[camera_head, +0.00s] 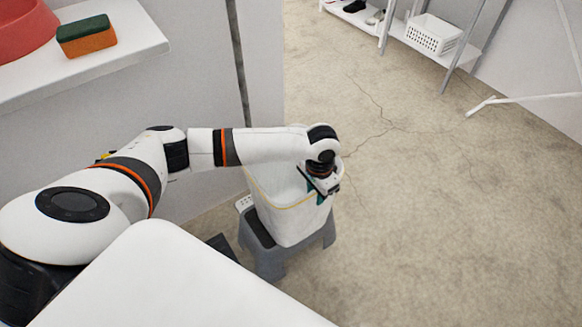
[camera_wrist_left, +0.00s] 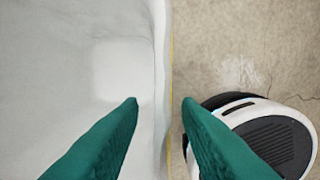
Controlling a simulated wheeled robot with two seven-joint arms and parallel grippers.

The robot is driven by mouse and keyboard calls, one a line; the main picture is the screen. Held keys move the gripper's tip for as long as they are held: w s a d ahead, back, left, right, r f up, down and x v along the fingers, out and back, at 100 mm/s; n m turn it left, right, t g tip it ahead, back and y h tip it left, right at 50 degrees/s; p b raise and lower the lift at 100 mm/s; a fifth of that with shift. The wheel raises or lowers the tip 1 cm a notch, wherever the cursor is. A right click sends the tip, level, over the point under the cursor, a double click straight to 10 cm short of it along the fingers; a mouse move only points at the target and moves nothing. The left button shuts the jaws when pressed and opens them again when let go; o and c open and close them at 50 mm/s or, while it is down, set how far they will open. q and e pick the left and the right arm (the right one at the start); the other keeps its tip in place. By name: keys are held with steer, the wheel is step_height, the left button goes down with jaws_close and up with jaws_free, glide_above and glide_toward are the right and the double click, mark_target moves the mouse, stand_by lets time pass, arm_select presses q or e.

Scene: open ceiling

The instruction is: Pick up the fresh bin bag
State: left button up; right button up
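A white bin (camera_head: 290,218) with a thin yellow line along its rim stands on a grey stool (camera_head: 270,260) in the head view. Its pale inside (camera_wrist_left: 75,70) fills the left of the left wrist view. I cannot tell whether this lining is the fresh bin bag; no separate bag is clear. My left gripper (camera_head: 325,190) is at the bin's right rim, pointing down. In the left wrist view its green fingers (camera_wrist_left: 160,106) are apart, one on each side of the rim wall. The arm hides part of the bin's top. My right gripper is out of view.
A white counter (camera_head: 120,50) at the upper left holds a green and orange sponge (camera_head: 86,36) and a red bowl (camera_head: 22,28). A white rack with a white basket (camera_head: 433,34) stands at the back. The concrete floor (camera_head: 440,210) on the right is clear.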

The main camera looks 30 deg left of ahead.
arm_select(q)
steer(key=shift+f, duration=0.5)
jaws_close()
